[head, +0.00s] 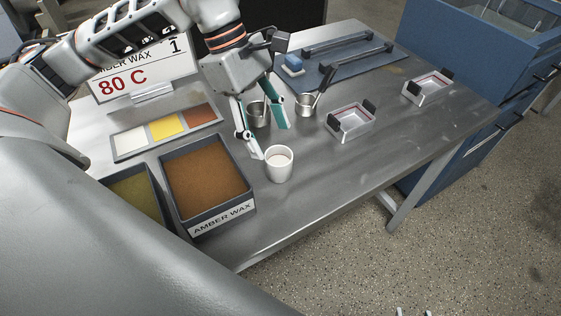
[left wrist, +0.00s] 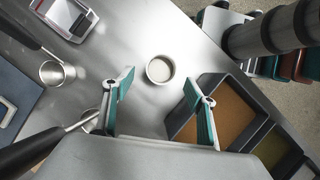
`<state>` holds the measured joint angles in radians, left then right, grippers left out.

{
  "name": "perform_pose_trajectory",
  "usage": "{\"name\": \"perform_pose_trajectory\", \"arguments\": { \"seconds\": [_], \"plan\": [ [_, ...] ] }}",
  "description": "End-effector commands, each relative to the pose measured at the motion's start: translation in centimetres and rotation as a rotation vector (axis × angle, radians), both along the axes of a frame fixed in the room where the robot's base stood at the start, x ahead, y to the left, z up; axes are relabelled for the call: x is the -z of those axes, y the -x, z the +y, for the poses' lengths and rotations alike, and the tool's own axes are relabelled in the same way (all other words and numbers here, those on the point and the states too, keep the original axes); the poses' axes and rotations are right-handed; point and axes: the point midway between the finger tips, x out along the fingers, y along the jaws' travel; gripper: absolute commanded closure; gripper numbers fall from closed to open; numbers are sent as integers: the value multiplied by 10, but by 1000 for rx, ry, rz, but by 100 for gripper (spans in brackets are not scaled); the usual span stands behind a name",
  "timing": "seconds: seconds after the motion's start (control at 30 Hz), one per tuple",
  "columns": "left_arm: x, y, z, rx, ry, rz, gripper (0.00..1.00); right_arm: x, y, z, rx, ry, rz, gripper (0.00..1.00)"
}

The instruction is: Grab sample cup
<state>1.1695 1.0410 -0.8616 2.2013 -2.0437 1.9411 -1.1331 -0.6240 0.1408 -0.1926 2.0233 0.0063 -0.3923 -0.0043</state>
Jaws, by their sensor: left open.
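The white sample cup (head: 278,163) stands upright on the metal table, right of the amber wax tray, with pale contents inside. My left gripper (head: 270,141) is open and empty. Its teal-backed fingers are spread just behind the cup in the head view, one to the left and one to the right. In the left wrist view the cup (left wrist: 160,69) shows beyond the fingertips, roughly centred between the fingers (left wrist: 158,89). I see no finger touching it. My right gripper cannot be made out.
The amber wax tray (head: 226,216) is close by on the left. Two metal dippers, one (head: 257,120) behind my left fingers and one (head: 305,110) further right, stand near. Two small framed holders (head: 350,127) (head: 428,92) stand on the right. The table's front right is clear.

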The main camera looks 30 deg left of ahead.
Motion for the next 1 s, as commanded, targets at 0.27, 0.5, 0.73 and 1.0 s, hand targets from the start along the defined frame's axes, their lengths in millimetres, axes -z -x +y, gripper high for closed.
{"name": "perform_pose_trajectory", "arguments": {
  "seconds": [0.27,0.5,0.73,1.0],
  "plan": [
    [29,3,-14,3,2,3,43,4,7,2,-4,0,11,60],
    [55,4,-25,1,1,2,43,7,8,3,-7,0,15,60],
    [57,3,-26,0,1,1,43,5,4,3,-6,1,7,60],
    [57,3,-26,0,1,1,84,2,-1,3,-6,0,0,60]
  ]
}}
